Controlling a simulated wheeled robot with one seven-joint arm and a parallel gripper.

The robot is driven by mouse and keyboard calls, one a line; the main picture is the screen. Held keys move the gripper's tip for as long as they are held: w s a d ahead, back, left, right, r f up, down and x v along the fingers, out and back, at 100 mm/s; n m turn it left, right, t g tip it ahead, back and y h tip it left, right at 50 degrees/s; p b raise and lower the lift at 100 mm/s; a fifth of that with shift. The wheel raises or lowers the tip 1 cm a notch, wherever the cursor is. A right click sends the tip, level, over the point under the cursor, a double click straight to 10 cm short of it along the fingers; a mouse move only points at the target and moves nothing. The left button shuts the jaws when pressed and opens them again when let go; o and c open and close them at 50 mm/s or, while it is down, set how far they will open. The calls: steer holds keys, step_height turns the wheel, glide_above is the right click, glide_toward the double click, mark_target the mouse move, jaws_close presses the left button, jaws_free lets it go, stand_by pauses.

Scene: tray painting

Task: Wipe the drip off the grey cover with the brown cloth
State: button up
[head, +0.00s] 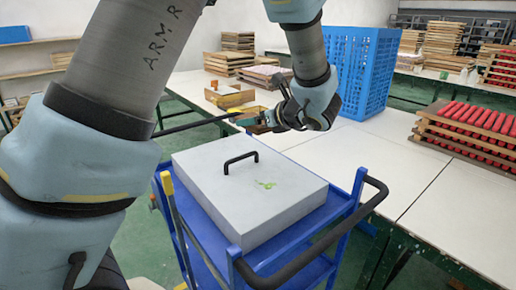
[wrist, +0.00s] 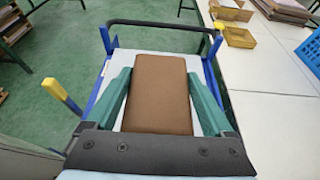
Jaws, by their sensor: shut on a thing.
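The grey cover (head: 222,198) is a flat box-like lid with a black handle (head: 240,157), lying on a blue cart (head: 285,252). A green drip (head: 265,184) marks its top, to the right of the handle in the head view. My gripper (head: 254,120) is above and beyond the cover's far edge in that view. In the wrist view my gripper (wrist: 158,82) is shut on the brown cloth (wrist: 157,105), a folded pad between the teal fingers. Part of the pale cover (wrist: 115,66) shows behind it there; the drip is not visible. The cloth cannot be made out in the head view.
The cart's black push bar (head: 335,235) curves along its right side. White tables (head: 445,215) stand to the right, with a blue crate (head: 357,75) and a rack of red rollers (head: 475,130). Small wooden trays (head: 228,95) lie behind my gripper.

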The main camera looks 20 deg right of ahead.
steer(key=shift+s+a+f, duration=0.1)
steer(key=shift+s+f, duration=0.05)
steer(key=shift+f, duration=0.15)
steer(key=shift+f+b, duration=0.3)
steer(key=shift+b, duration=0.1)
steer(key=b, duration=0.8)
glide_above(262, 183)
steer(key=w, duration=0.3)
step_height(262, 183, down, 8)
steer(key=shift+a+f+b, duration=0.15)
steer(key=shift+f+b, duration=0.65)
steer(key=shift+f, duration=0.2)
steer(key=shift+a+f+b, duration=0.2)
steer(key=shift+f+b, duration=0.65)
steer(key=shift+f, duration=0.2)
steer(key=shift+a+f+b, duration=0.15)
steer(key=shift+f+b, duration=0.65)
steer(key=shift+f, duration=0.2)
steer(key=shift+f+b, duration=0.7)
steer(key=shift+f, duration=0.25)
steer(key=shift+s, duration=0.1)
